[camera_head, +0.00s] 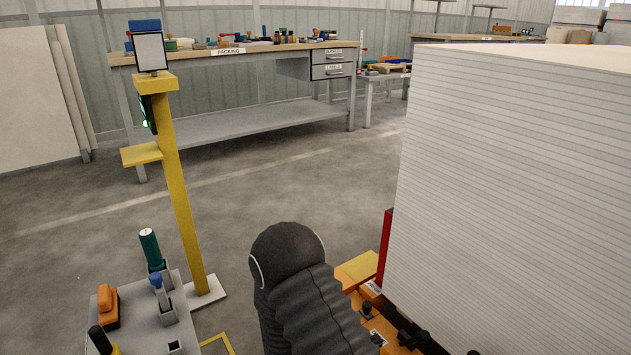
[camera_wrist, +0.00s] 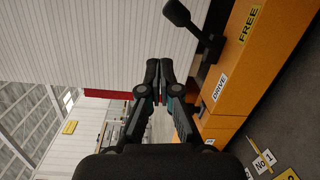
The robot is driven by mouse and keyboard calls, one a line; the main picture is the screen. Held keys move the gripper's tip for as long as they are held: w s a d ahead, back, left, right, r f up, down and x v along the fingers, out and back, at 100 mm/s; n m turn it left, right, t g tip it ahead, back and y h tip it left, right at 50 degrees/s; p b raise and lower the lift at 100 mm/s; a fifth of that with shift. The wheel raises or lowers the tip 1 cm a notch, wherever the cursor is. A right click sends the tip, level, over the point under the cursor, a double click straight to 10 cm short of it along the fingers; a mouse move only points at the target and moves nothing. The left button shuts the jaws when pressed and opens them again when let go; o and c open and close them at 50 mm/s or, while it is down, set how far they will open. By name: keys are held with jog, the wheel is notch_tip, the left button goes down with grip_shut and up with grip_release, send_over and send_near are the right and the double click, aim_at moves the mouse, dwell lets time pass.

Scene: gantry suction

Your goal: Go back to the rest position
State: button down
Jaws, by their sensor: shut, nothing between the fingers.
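My gripper (camera_wrist: 159,75) shows in the wrist view with its two dark fingers together and nothing between them. It points toward a large white ribbed block (camera_wrist: 85,50), and an orange machine body (camera_wrist: 240,70) with DRIVE and FREE labels lies to the right of the fingers. A black lever with a round knob (camera_wrist: 177,13) stands out from the orange body near the fingertips; I cannot tell whether they touch. In the head view a dark ribbed arm part of mine rises at the bottom centre, and my gripper is not visible there.
The white block (camera_head: 520,180) fills the right of the head view. A yellow post (camera_head: 178,185) with a screen stands at left, beside a grey stand (camera_head: 140,325) holding tools. A packing bench (camera_head: 250,125) stands at the back. Open floor (camera_head: 290,190) lies between.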

jog(key=s+r+g+y+p, duration=0.1)
jog(key=s+r+g+y, duration=0.3)
jog(key=s, duration=0.3)
jog(key=s+r+g+y+p, duration=0.1)
jog(key=s+r+g+y, duration=0.25)
jog(key=s+g, duration=0.3)
jog(key=s+r+m+t+y+p, duration=0.2)
jog(key=r+t, duration=0.1)
jog(key=r, duration=0.7)
jog(key=s+r+m+t+y+p, duration=0.2)
jog(key=r+m+t+y+p, duration=0.1)
jog(key=r, duration=0.8)
jog(key=s+d+r+m+t+y+p, duration=0.1)
jog(key=s+r+m+t+y+p, duration=0.1)
jog(key=r, duration=0.9)
jog(key=shift+s+t+y+p, duration=0.15)
jog(key=shift+t+y+p, duration=0.3)
jog(key=shift+y+p, duration=0.15)
